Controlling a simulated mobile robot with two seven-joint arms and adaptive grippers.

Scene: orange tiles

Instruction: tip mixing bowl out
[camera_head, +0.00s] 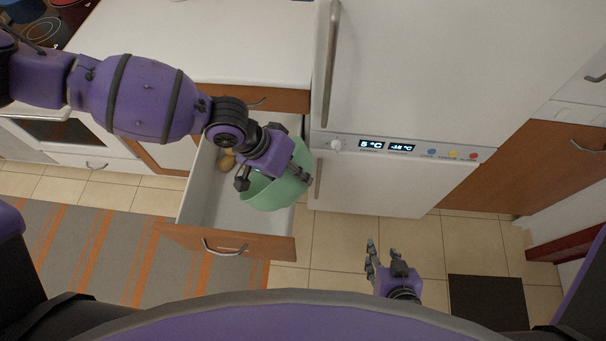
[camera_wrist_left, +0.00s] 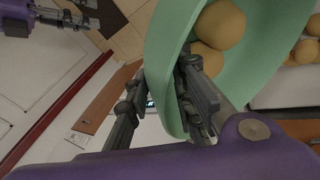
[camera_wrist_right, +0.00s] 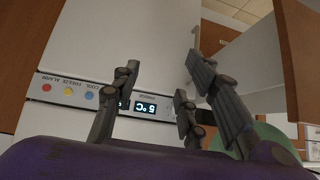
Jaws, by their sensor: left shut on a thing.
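The mixing bowl (camera_head: 275,193) is light green and hangs over the right part of an open drawer (camera_head: 208,200). It looks tilted, but its exact angle is hard to tell. My left gripper (camera_head: 270,176) is shut on the bowl's wall, with one finger inside and one outside in the left wrist view (camera_wrist_left: 160,100). Tan round pieces (camera_wrist_left: 220,25) lie inside the bowl. More tan pieces (camera_head: 228,159) lie in the drawer, beside the bowl. My right gripper (camera_head: 384,258) is open and empty, low in front of the fridge; its spread fingers show in the right wrist view (camera_wrist_right: 160,90).
A white fridge (camera_head: 385,185) with a display panel stands right of the drawer. A white counter (camera_head: 210,45) is above the drawer. A striped rug (camera_head: 100,255) and a dark mat (camera_head: 487,300) lie on the tiled floor. The floor between them is mostly clear.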

